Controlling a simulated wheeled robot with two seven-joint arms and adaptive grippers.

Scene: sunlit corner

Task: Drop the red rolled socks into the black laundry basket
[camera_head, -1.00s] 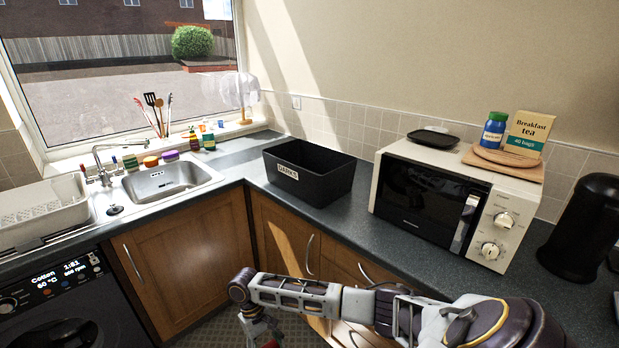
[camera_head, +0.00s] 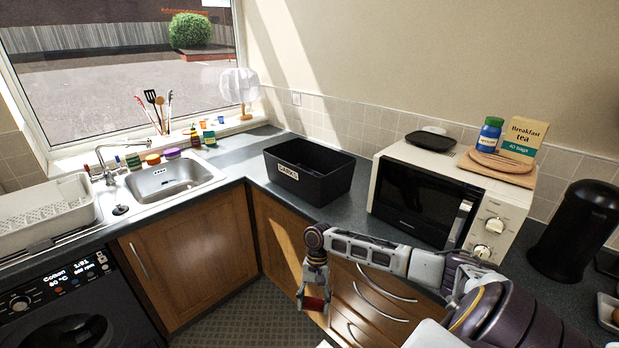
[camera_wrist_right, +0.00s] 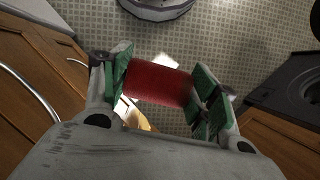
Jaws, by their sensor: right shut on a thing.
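The red rolled socks (camera_wrist_right: 158,83) are held between the green-padded fingers of my right gripper (camera_wrist_right: 160,88) in the right wrist view. In the head view, my right gripper (camera_head: 313,300) points down in front of the wooden cabinets, below the counter top, with the red socks (camera_head: 314,303) partly hidden in it. The black laundry basket (camera_head: 318,189) stands on the counter in the corner, with a white label on its front. It lies above and behind the gripper in the picture, clear of it. My left gripper is not seen.
A white microwave (camera_head: 421,200) stands right of the basket, close to my right arm. A sink (camera_head: 165,181) is to the left. The counter's front edge and drawer handles (camera_head: 386,291) lie near the gripper. A black canister (camera_head: 577,232) stands at the far right.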

